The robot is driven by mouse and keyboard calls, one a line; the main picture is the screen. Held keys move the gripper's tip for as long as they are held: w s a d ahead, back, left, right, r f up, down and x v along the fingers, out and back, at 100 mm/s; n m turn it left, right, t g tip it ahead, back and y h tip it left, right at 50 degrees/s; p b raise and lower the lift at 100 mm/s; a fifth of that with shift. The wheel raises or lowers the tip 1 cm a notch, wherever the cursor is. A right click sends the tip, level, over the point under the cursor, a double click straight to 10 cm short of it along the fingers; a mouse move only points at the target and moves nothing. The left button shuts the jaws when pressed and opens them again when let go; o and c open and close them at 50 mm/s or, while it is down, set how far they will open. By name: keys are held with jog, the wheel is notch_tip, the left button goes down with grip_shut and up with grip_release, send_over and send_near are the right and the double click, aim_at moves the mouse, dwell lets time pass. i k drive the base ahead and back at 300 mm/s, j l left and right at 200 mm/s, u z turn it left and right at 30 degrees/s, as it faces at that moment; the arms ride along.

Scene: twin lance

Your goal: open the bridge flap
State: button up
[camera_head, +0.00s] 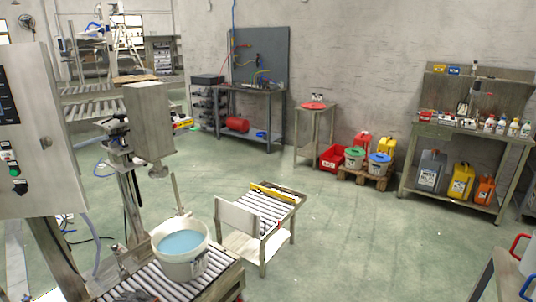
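A pale grey flat panel (237,217), which looks like the bridge flap, stands steeply tilted at the near left end of a short roller conveyor (262,208). A lighter flat surface (240,245) lies just below it. A gap separates this conveyor from the nearer roller conveyor (215,285). A white bucket (183,262) with pale blue liquid stands on the nearer conveyor, left of the panel. I cannot make out my gripper in this view. Nothing is seen touching the panel.
A filling machine with a grey box head (149,122) and a control cabinet (25,135) stands at left. A yellow bar (271,194) lies along the short conveyor. A bench (470,140) with canisters stands at right. The floor (350,245) right of the short conveyor is clear.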

aim_at(248, 221)
jog(key=i, duration=1.15)
jog(key=i+l+u, duration=0.1)
jog(key=i+u, duration=0.3)
jog(key=i, duration=0.15)
jog(key=i+l+u, duration=0.25)
jog(key=i+u, duration=0.15)
jog(key=i+l+u, duration=0.4)
jog(key=i+l, duration=0.05)
jog(key=i, duration=0.1)
